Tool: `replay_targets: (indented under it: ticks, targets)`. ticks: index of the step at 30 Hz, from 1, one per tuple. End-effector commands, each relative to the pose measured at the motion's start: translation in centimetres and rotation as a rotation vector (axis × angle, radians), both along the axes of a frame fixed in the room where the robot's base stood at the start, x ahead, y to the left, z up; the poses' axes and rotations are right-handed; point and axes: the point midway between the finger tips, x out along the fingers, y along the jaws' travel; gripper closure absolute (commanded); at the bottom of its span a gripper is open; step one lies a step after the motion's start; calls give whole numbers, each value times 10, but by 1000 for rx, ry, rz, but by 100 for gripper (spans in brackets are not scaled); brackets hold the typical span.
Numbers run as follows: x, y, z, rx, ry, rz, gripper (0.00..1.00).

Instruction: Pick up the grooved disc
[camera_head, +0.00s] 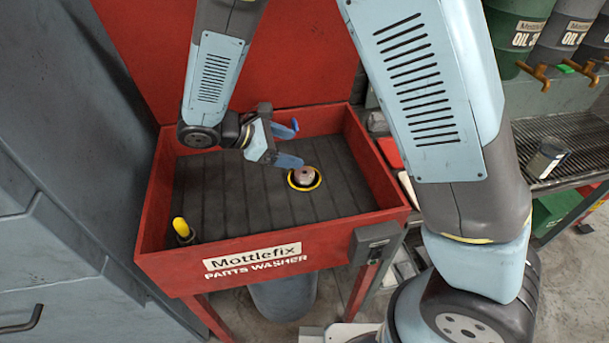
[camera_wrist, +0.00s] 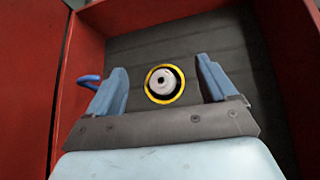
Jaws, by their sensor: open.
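The grooved disc (camera_head: 304,175) is a small, round, pinkish-grey piece with a central hole. It sits inside a yellow-edged dark ring on the floor of the red parts washer (camera_head: 300,262). The wrist view shows the disc (camera_wrist: 164,80) from above, framed between my two blue fingers. My gripper (camera_head: 288,146) is open and empty over the tub, a little up and left of the disc in the head view. In the wrist view my gripper (camera_wrist: 162,74) has a finger on each side of the disc with gaps on both sides. Grooves on its side cannot be made out.
A bright blue curved piece (camera_wrist: 90,79) shows beside my left finger in the wrist view. A yellow-topped piece (camera_head: 180,227) stands in the tub's front left corner. Red walls enclose the tub, and its dark ribbed floor is otherwise mostly clear. A can (camera_head: 546,158) stands right.

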Motion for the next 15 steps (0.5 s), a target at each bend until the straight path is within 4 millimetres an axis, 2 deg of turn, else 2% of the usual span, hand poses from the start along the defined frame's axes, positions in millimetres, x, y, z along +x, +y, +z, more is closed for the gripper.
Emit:
replay_targets:
  ticks: [1,6,10,15]
  targets:
    - [-6,14,-14,-49,12,58,15]
    - [-21,50,-48,-171,29,209,15]
    - [-30,67,-65,-233,32,285,15]
    - [-33,74,-75,-267,35,326,15]
